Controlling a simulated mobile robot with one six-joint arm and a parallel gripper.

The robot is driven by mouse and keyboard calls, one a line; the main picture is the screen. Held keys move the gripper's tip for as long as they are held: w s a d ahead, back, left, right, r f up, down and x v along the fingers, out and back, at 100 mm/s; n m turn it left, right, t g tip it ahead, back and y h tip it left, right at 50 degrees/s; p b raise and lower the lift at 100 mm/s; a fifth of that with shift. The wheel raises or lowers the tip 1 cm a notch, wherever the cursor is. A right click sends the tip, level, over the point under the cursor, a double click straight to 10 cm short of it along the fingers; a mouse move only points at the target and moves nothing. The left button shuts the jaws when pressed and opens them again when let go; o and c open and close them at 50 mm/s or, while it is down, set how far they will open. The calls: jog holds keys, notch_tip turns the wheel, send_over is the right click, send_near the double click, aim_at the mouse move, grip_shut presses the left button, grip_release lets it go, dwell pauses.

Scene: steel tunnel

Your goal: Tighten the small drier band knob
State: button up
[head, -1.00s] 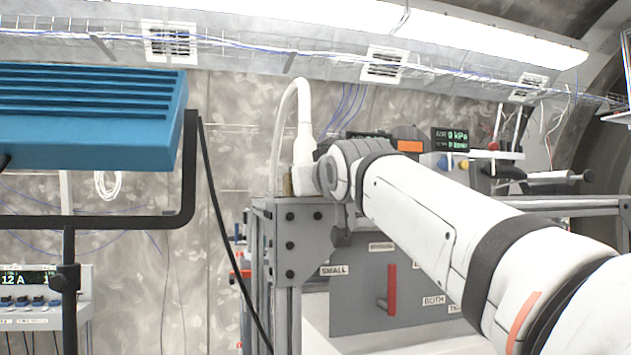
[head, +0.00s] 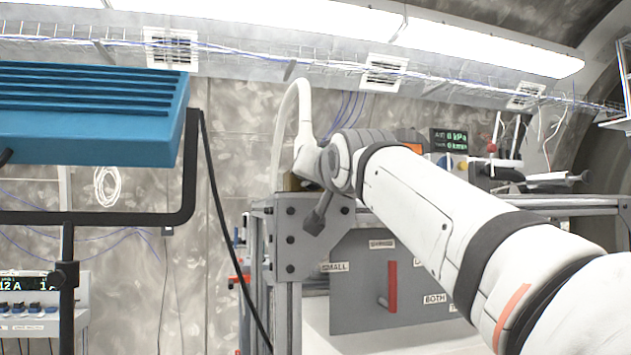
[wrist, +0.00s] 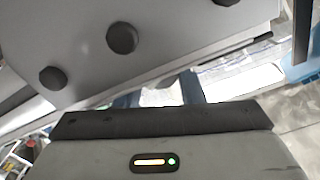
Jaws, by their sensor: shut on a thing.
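My gripper (wrist: 160,122) fills the bottom of the wrist view as a grey body with a black edge and a lit indicator. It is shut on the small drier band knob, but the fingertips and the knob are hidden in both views. In the head view my wrist is at the top of a grey bolted frame plate (head: 290,238), where a dark grey part (head: 320,212) points down and left. The wrist view shows this plate (wrist: 85,55) close by, with dark round bolts.
A blue slatted unit (head: 90,115) on a black stand (head: 66,275) is at left. A black cable (head: 225,225) hangs between.

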dwell(0.3)
jog(key=o, duration=1)
jog(key=b+v, duration=0.2)
jog(key=v, duration=0.5)
jog(key=shift+s+b, duration=0.3)
jog(key=shift+s, duration=0.1)
jog(key=shift+d+r, duration=0.15)
